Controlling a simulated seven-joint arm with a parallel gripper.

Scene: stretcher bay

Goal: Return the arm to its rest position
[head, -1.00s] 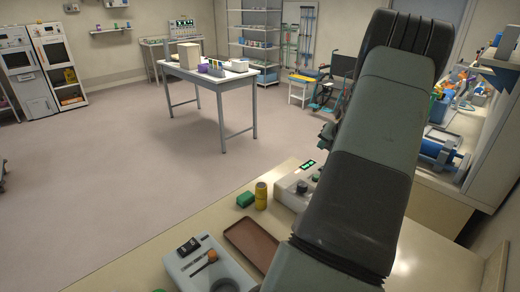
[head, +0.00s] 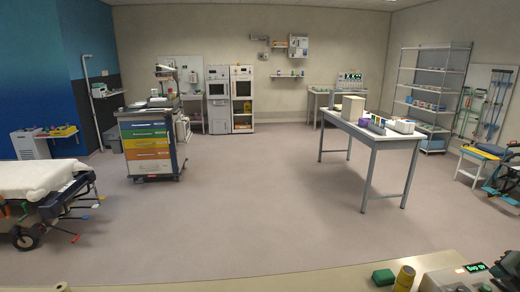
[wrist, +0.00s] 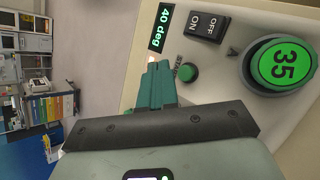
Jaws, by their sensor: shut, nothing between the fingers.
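My gripper (wrist: 160,72) shows in the wrist view, its teal fingers together with nothing between them. The fingertips are close to a light control panel (wrist: 225,70), beside a small green button (wrist: 187,72). I cannot tell whether they touch it. The panel also has a display (wrist: 165,27) reading 40 deg, an ON/OFF switch (wrist: 207,25) and a large green dial (wrist: 284,63) marked 35.
Beyond are open floor, a white table (head: 372,133), a coloured drawer cart (head: 150,145) and a stretcher (head: 40,180).

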